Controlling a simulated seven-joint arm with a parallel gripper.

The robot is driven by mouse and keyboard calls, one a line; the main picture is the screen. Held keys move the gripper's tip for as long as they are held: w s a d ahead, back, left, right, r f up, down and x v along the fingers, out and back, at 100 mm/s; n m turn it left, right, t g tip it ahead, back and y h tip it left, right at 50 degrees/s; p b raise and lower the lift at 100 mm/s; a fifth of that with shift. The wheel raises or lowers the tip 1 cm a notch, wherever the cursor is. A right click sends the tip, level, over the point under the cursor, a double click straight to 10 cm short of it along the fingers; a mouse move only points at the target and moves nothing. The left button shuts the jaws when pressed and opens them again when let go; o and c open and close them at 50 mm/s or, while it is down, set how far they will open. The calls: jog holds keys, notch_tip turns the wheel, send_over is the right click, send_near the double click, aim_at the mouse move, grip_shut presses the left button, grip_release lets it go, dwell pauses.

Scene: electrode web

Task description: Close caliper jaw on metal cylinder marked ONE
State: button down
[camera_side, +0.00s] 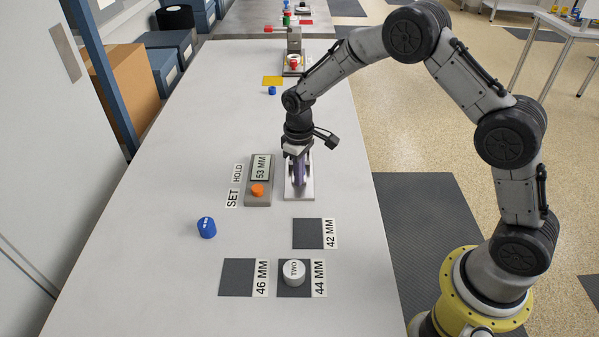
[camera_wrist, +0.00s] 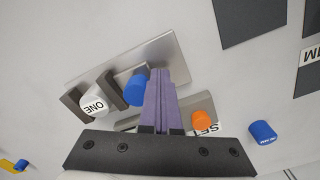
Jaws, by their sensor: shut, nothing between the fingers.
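The caliper stands on a metal plate (camera_wrist: 165,50), also in the side view (camera_side: 300,190). In the wrist view a white-topped cylinder marked ONE (camera_wrist: 94,104) sits between two dark upright jaws, the outer one (camera_wrist: 72,104) and the one nearer me (camera_wrist: 111,90). Whether both jaws touch it I cannot tell. A blue knob (camera_wrist: 136,88) is beside the nearer jaw. My gripper (camera_wrist: 160,75) has its purple fingers shut and empty, right beside the knob; contact is unclear. In the side view my gripper (camera_side: 298,178) is low over the plate and hides the cylinder and jaws.
A grey box (camera_side: 258,180) left of the caliper reads 53 MM and has an orange button (camera_side: 257,190). A blue cylinder (camera_side: 206,228) lies to the left. The cylinder marked TWO (camera_side: 294,272) stands on the 44 MM pad. The 42 MM (camera_side: 307,233) and 46 MM (camera_side: 237,277) pads are bare.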

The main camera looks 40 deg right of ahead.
jog(key=shift+w+d, duration=0.5)
jog(key=shift+w, duration=0.05)
dwell(0.9)
jog(key=shift+s+a, duration=0.1)
jog(key=shift+s+a, duration=0.35)
jog(key=shift+s, duration=0.05)
jog(key=shift+r, duration=0.15)
notch_tip(320, 180, up, 8)
dwell(0.8)
dwell(0.8)
